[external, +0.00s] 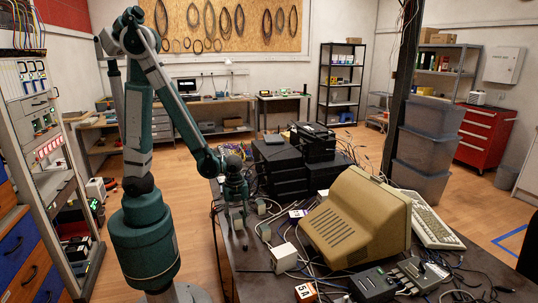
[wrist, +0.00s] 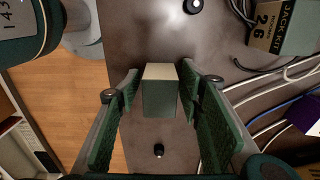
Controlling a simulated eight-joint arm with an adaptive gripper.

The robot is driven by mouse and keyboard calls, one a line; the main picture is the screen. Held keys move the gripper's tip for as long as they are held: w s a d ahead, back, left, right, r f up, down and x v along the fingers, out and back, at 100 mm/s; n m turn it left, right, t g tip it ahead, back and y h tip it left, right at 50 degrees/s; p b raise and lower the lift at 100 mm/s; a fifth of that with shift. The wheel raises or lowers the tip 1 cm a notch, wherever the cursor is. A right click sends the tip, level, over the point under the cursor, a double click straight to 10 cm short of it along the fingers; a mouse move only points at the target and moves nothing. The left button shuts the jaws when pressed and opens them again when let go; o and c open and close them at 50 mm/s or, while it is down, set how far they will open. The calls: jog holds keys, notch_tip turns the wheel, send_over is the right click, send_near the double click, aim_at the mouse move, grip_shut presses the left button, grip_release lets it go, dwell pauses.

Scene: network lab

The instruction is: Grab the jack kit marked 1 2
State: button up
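My gripper (wrist: 160,85) is open over the table, its two green-padded fingers on either side of a small box (wrist: 160,98). The box has a pale beige top edge and a grey-green face, and shows narrow gaps to both fingers. No marking on it is readable. A cardboard-coloured box labelled "JACK KIT" (wrist: 264,38), with what looks like "2 6", lies at the top right of the wrist view. In the external view my gripper (external: 237,220) points down at the table's left part. I cannot find a box marked 1 2 in either view.
The dark table (external: 250,262) also carries a beige monitor (external: 350,218), a keyboard (external: 432,220), a whitish box (external: 284,258), a box marked "5 A" (external: 306,293) and black equipment (external: 282,165). Cables (wrist: 275,85) run close to the right finger. A small black object (wrist: 158,151) lies between the fingers.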

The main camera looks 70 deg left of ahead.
aim_at(237, 215)
jog(key=c, duration=0.8)
jog(key=shift+o, duration=0.2)
jog(key=shift+r+p, duration=1.7)
jog(key=shift+r, duration=3.3)
